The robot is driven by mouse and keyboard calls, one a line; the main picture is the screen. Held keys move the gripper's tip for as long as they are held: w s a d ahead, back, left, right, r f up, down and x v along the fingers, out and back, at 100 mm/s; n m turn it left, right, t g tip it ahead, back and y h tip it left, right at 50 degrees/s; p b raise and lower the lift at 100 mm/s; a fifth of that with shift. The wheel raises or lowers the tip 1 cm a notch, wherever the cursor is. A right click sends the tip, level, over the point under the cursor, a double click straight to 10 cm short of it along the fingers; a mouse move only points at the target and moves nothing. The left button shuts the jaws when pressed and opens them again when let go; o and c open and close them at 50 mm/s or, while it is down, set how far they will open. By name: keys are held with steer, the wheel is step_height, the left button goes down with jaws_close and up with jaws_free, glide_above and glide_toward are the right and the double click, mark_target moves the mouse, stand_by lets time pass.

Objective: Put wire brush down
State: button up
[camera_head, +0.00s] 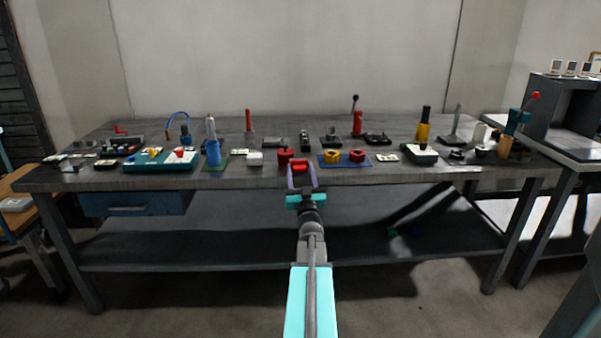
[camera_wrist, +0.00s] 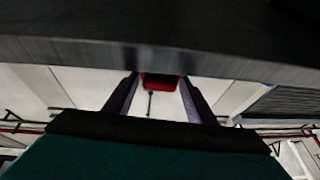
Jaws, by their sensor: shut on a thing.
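My gripper (camera_head: 301,174), with purple fingers, is at the front edge of the workbench (camera_head: 420,172), near the middle of its length. It is shut on a red thing (camera_head: 300,165), which I take to be the wire brush; no bristles can be made out. In the wrist view the red thing (camera_wrist: 160,82) shows between the two fingers, just beside a wide dark surface. I cannot tell whether it touches the bench.
Red round pieces (camera_head: 285,156), a white block (camera_head: 255,159) and a blue mat with yellow rings (camera_head: 334,157) lie close around the gripper. A blue cylinder (camera_head: 213,152) stands left. Many tools crowd the bench; small bare patches show between them.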

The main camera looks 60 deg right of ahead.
steer(key=o, duration=1.2)
steer(key=shift+r, duration=0.2)
steer(key=shift+p+v, duration=2.55)
steer(key=shift+v, duration=3.5)
steer(key=shift+f, duration=0.1)
